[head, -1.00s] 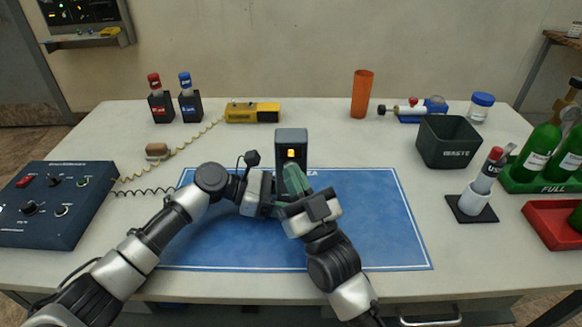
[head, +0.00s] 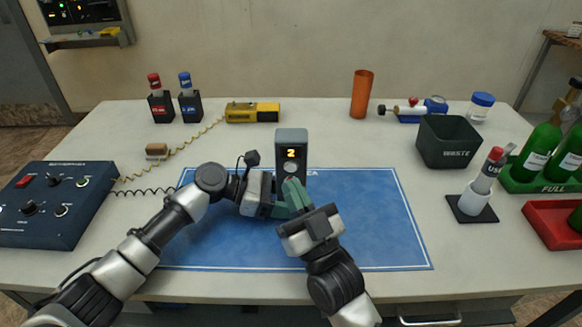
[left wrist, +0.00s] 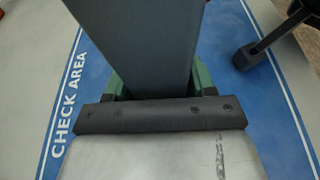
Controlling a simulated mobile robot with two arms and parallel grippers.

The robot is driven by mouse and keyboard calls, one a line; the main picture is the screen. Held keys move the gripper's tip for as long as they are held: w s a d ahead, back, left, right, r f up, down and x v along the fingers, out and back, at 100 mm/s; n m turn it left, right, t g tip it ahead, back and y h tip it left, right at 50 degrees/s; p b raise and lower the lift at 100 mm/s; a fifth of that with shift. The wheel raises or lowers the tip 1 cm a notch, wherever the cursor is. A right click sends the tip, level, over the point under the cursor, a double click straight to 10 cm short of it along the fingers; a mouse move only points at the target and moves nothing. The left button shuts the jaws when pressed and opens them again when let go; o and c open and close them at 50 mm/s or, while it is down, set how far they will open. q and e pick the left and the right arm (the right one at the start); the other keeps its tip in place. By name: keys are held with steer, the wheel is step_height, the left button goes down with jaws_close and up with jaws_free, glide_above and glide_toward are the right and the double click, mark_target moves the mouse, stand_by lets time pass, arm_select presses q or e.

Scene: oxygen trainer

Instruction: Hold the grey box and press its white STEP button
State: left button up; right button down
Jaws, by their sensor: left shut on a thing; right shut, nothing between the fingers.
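The grey box (head: 291,140) stands upright over the blue mat, with a lit orange "2" on its dark front. My left gripper (head: 279,207) is shut on the box's lower part. The left wrist view shows the box (left wrist: 140,45) between its green fingers. My right gripper (head: 293,190) is shut and empty, its tips just in front of and below the button. I cannot tell whether they touch the box.
The blue mat (head: 370,220) lies around the box, clear on its right. A dark blue console (head: 45,205) is at the left.

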steer(key=shift+s, duration=1.6)
arm_select(q)
steer(key=o, duration=0.8)
